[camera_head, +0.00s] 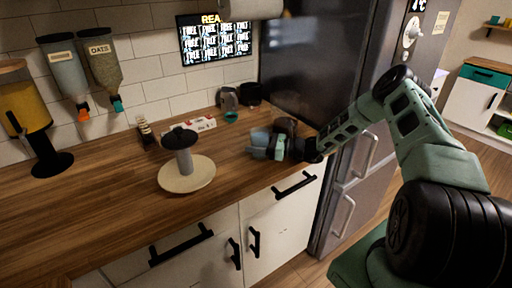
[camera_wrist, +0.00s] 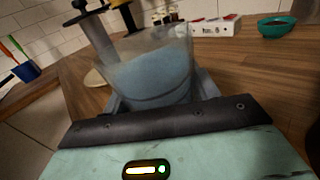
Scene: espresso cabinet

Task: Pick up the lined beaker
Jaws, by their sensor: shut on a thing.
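The lined beaker (camera_wrist: 155,72) is a clear, bluish cup with dark lines around it, seen large in the wrist view. In the head view the beaker (camera_head: 261,138) is small, at the left tip of my gripper, above or on the wooden counter. My gripper (camera_head: 268,147) reaches in from the right. In the wrist view my gripper (camera_wrist: 160,98) has a finger on each side of the beaker and is shut on it. The beaker's base is hidden behind the gripper body, so I cannot tell whether it touches the counter.
A round wooden stand with a grey post (camera_head: 187,172) is on the counter to the left. A white and red box (camera_head: 201,125) and a teal bowl (camera_wrist: 276,27) lie behind. Dispensers (camera_head: 105,68) hang on the tiled wall. A dark fridge (camera_head: 318,62) stands at the right.

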